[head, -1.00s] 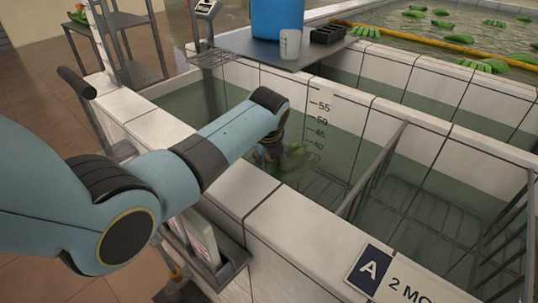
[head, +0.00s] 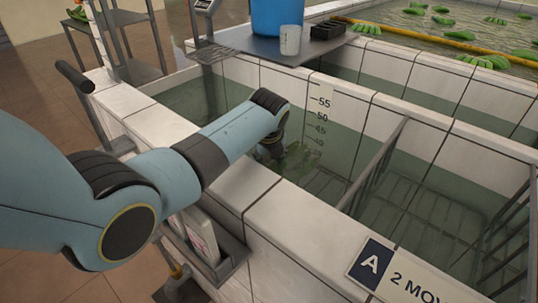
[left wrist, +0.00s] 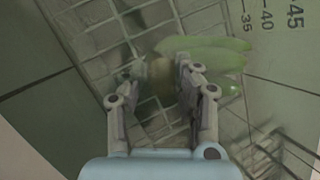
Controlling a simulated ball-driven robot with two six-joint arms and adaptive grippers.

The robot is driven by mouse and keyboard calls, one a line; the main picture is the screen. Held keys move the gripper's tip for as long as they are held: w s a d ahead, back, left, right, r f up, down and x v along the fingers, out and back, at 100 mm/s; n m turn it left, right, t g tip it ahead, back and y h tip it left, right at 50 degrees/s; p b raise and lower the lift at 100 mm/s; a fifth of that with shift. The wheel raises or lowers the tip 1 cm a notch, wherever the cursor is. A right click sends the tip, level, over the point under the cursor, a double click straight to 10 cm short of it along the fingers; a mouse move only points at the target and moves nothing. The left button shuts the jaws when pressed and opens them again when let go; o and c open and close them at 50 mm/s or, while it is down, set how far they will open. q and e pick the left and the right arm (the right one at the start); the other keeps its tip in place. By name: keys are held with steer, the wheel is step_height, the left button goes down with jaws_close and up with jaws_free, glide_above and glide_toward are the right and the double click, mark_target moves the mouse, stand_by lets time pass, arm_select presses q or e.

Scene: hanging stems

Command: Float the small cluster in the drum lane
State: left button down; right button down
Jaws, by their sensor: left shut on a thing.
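The small green banana cluster (head: 296,155) is in the murky water of the near tank, beside the depth scale (head: 321,120) on the far wall. It shows faintly there. My left gripper (head: 270,150) reaches down over the near wall, its tips at or under the water. In the left wrist view my left gripper (left wrist: 158,78) is shut on the cluster's brownish crown, and the green fingers (left wrist: 212,55) stick out to the right. A wire rack lies below the cluster. Whether the cluster touches the rack I cannot tell. My right gripper is not in view.
A metal divider (head: 372,167) stands right of the cluster. A blue drum (head: 277,17) and a cup (head: 290,40) stand on a shelf behind. Green clusters float in the far pool.

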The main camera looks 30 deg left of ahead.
arm_select(q)
steer(key=shift+s+f, duration=0.15)
steer(key=shift+f, duration=0.05)
steer(key=c, duration=1)
jaws_free()
steer(key=shift+o, duration=0.4)
steer(key=shift+s+f, duration=0.1)
steer(key=shift+f, duration=0.05)
step_height(320, 180, up, 25)
steer(key=s+d+p, duration=0.1)
steer(key=s+p, duration=0.1)
steer(key=p, duration=1.8)
steer(key=shift+s+d, duration=0.25)
steer(key=shift+d, duration=0.15)
